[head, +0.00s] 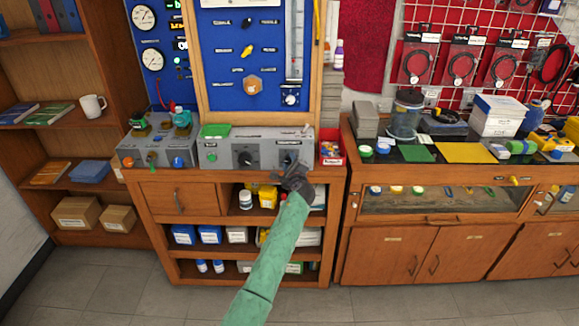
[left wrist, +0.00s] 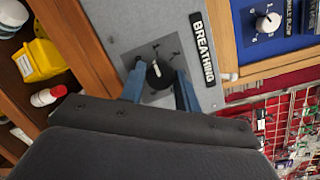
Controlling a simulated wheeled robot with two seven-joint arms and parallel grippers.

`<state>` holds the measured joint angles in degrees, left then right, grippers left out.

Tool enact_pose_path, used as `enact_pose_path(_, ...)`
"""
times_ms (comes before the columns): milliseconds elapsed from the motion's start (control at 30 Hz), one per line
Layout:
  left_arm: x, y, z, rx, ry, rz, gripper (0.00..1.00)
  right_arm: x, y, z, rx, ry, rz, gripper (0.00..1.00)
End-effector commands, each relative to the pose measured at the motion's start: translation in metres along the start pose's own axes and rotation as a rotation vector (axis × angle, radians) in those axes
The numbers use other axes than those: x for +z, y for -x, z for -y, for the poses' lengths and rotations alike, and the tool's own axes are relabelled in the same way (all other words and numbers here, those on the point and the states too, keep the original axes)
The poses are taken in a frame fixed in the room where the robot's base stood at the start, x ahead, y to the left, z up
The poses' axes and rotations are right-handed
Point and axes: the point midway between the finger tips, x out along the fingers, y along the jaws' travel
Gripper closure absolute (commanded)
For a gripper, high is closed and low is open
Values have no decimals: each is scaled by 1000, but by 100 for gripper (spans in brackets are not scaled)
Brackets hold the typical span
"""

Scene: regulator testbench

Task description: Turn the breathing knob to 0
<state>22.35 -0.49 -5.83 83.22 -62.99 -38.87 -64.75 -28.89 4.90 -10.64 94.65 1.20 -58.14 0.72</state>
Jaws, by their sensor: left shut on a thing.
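The breathing knob (left wrist: 159,77) is a round black knob with a white pointer mark, on a darker square plate of the grey panel. The black label BREATHING (left wrist: 203,48) is beside it. In the left wrist view the pointer is directed toward the top, slightly left; the scale marks are too small to read. My left gripper (left wrist: 160,84) has its blue fingers on either side of the knob, shut on it. In the head view my left gripper (head: 291,174) is at the right part of the grey regulator box (head: 219,155), partly hiding the knob. My right gripper is not in view.
A second black knob (head: 245,158) sits left on the same box. A green item (head: 215,131) lies on top of the box. A red box (head: 331,152) stands close to its right. A grey unit with coloured knobs (head: 143,154) stands to the left.

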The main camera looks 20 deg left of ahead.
Motion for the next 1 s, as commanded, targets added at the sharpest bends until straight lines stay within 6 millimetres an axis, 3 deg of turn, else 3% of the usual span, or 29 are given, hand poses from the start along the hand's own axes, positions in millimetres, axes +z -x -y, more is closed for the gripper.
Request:
enact_pose_path(300, -1, 0, 0, 77, 279, 0, 91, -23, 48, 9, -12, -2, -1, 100)
enact_pose_path(500, 0, 0, 1, 117, 426, 0, 91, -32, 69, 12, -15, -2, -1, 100)
enact_pose_path(1000, 0, 0, 1, 166, 601, 0, 91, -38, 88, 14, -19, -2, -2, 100)
